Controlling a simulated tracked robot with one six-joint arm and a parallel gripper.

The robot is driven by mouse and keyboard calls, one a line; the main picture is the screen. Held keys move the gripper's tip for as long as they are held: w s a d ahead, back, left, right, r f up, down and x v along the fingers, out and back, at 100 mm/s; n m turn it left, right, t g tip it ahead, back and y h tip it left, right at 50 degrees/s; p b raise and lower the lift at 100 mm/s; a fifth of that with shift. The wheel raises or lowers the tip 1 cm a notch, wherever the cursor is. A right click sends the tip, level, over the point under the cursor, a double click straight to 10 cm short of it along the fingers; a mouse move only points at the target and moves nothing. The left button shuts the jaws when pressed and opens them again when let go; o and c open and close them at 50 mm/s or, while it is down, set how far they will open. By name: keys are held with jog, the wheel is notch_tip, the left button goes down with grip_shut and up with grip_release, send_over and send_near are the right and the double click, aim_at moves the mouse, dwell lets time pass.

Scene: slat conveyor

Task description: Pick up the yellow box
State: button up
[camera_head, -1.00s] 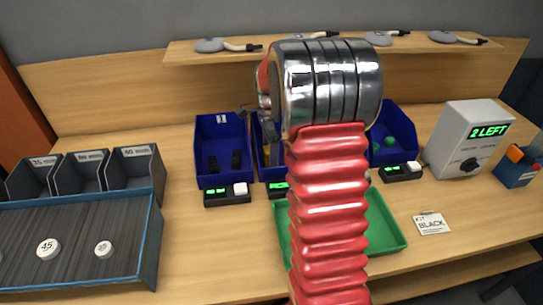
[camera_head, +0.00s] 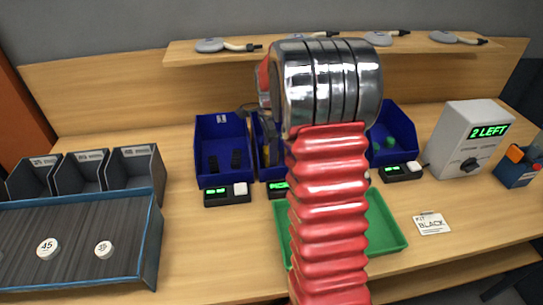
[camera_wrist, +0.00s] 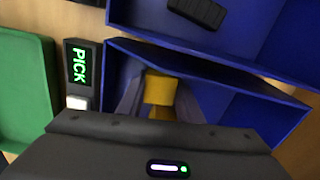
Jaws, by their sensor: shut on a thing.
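The yellow box (camera_wrist: 160,88) is between the two fingers of my gripper (camera_wrist: 158,98) in the wrist view, within a blue bin (camera_wrist: 225,82). My gripper is shut on it. The near part of the box is hidden by my gripper's body, so I cannot tell whether it touches the bin floor.
A left blue bin (camera_head: 222,125) holds dark blocks; a right one (camera_head: 402,125) holds green items. A green tray (camera_head: 390,235) lies in front. A box reading "2 LEFT" (camera_head: 468,140) stands right, a kit card (camera_head: 431,224) before it. A shelf (camera_head: 340,50) runs behind.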

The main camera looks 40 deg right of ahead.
notch_tip(320, 180, up, 10)
dwell(0.8)
dwell(0.5)
